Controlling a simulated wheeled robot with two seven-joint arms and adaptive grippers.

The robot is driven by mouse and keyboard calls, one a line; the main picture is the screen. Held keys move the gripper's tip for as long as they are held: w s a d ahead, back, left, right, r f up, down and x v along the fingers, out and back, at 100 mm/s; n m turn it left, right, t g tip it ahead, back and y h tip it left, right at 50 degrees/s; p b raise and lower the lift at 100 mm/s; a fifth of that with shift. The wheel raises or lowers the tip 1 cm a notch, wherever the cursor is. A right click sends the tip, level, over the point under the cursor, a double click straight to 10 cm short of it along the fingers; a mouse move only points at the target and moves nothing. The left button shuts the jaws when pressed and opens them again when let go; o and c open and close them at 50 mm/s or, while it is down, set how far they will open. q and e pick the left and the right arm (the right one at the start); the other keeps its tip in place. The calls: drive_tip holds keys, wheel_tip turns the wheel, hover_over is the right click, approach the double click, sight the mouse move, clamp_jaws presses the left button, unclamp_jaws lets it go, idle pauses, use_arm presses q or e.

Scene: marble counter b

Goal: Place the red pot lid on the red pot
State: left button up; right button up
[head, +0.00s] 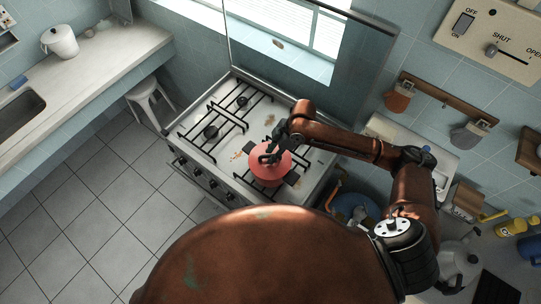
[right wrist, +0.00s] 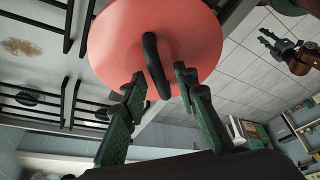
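The red pot lid (head: 270,174) is a round red disc over the front right of the stove. In the right wrist view the lid (right wrist: 190,35) fills the top middle, with a black arched handle (right wrist: 152,62) on it. My right gripper (head: 268,157) is over the lid. Its two fingers are apart, one on each side of the handle, with gaps visible. The red pot cannot be made out separately; whatever is under the lid is hidden. My left gripper (right wrist: 269,42) shows at the right wrist view's upper right, empty and apparently open, away from the lid.
The white stove (head: 212,145) has black grates and brown stains, with knobs along its front. A raised glass cover (head: 250,45) stands behind it. A counter with a sink (head: 20,112) is at the left, with a white stool (head: 150,100) beside it. A kettle (head: 460,262) stands at lower right.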

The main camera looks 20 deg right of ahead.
drive_tip(key=v, duration=1)
drive_tip(key=shift+d+r+b, duration=0.2)
drive_tip(key=shift+r+b, duration=0.15)
drive_tip(key=shift+s+f, duration=0.1)
drive_tip(key=shift+s, duration=0.1)
